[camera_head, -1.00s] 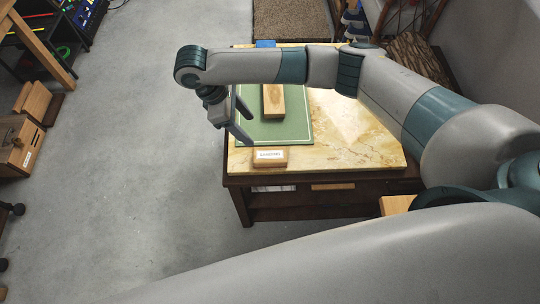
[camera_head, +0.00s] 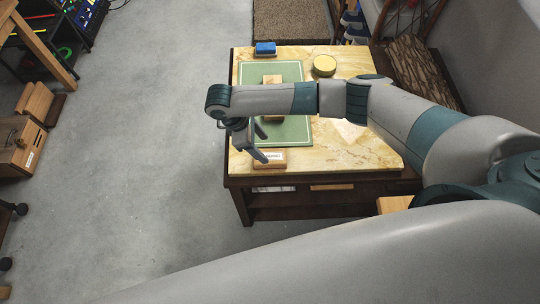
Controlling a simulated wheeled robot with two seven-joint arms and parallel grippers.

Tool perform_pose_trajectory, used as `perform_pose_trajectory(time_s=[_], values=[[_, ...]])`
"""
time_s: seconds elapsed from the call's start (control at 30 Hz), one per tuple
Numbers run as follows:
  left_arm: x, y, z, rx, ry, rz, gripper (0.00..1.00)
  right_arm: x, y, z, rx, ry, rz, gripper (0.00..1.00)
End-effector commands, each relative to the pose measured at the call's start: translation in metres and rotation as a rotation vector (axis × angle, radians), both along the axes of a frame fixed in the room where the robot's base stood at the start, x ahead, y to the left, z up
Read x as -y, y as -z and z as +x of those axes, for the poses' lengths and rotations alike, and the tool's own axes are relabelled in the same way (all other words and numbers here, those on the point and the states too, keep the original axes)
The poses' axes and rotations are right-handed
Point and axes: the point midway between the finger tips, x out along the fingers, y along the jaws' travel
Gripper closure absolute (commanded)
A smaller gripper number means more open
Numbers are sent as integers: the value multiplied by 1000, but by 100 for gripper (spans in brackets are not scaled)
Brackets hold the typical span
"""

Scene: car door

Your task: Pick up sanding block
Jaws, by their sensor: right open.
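A blue block (camera_head: 265,48) with a tan base sits at the far left corner of the marble-topped table (camera_head: 345,150); it looks like the sanding block, but I cannot be certain. A wooden piece (camera_head: 273,79) lies on the green mat (camera_head: 285,69), partly hidden behind my right forearm. My right gripper (camera_head: 264,146) is open and empty, pointing down near the front left of the table. Its fingertips are just above or beside a small wooden block with a white label (camera_head: 270,159); I cannot tell if they touch. My left gripper is not in view.
A round yellow-topped tin (camera_head: 324,66) stands at the back of the table. Wooden boxes (camera_head: 20,140) stand at the left. The grey floor (camera_head: 130,150) left of the table is clear. A wall closes off the right.

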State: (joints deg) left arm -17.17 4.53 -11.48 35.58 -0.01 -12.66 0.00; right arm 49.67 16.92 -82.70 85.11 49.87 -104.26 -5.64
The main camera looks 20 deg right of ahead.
Motion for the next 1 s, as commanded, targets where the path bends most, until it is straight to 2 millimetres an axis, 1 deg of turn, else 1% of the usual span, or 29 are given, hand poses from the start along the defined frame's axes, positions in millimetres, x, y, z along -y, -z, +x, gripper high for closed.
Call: perform_pose_trajectory(time_s=[0.03, 0.2, 0.53, 0.67, 0.9, 1.0], values=[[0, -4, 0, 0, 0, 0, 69, 2, 4, -1, -1, 1, -1, 42], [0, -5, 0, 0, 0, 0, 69, 6, 14, -1, 1, 1, 0, 42], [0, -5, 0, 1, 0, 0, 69, 6, 16, -1, 1, 0, 1, 42], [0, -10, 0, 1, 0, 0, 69, 7, 19, -3, 0, 1, 0, 42], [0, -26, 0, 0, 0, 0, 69, 10, 43, -7, -1, 1, -2, 42], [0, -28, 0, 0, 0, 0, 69, 14, 56, -8, -1, 1, -1, 42]])
